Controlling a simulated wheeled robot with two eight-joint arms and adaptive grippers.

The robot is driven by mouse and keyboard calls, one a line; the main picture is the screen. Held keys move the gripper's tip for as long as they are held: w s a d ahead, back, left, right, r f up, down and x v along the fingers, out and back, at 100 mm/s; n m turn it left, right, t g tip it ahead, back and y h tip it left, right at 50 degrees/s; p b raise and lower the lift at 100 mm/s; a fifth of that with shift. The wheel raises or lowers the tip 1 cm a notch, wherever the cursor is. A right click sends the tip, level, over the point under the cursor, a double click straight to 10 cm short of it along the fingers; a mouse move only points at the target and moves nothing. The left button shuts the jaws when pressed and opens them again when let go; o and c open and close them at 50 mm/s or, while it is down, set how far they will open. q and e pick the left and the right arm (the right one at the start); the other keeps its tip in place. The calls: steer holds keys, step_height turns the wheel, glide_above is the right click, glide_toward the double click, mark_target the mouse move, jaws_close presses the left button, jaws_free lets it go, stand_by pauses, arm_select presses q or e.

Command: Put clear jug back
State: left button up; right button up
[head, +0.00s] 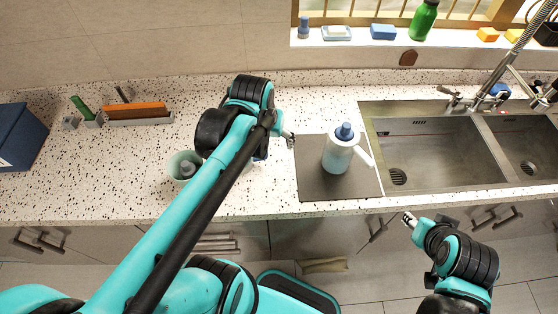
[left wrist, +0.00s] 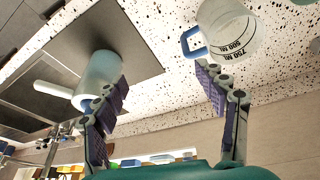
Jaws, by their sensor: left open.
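A clear jug with a blue handle and dark measuring marks (left wrist: 232,30) stands on the speckled counter in the left wrist view. In the head view my left arm hides most of it. My left gripper (left wrist: 161,78) is open and empty, its fingers spread, with the clear jug beyond the right finger. It also shows in the head view (head: 287,138), above the counter by the grey mat. A pale blue, white-handled jug (head: 336,157) stands on the mat; it also shows beyond the left finger (left wrist: 97,76). My right gripper (head: 408,219) is in front of the cabinets, its opening unclear.
The grey mat (head: 312,180) lies left of the sink (head: 430,150). A pale green container (head: 178,160) stands on the counter left of my left arm. An orange item in a rack (head: 135,110) and a blue box (head: 20,138) are further left. A green bottle (head: 424,20) stands on the sill.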

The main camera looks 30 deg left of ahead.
arm_select(q)
steer(key=s+d+f+m+t, duration=0.1)
steer(key=s+d+m+t, duration=0.1)
steer(key=s+d, duration=0.3)
steer(key=shift+s+d+f+m+t, duration=0.2)
steer(key=shift+s+m+t, duration=0.1)
steer(key=shift+t, duration=0.3)
steer(key=shift+w+f, duration=0.1)
step_height(320, 180, down, 10)
steer(key=b, duration=1)
steer(key=shift+f, duration=0.15)
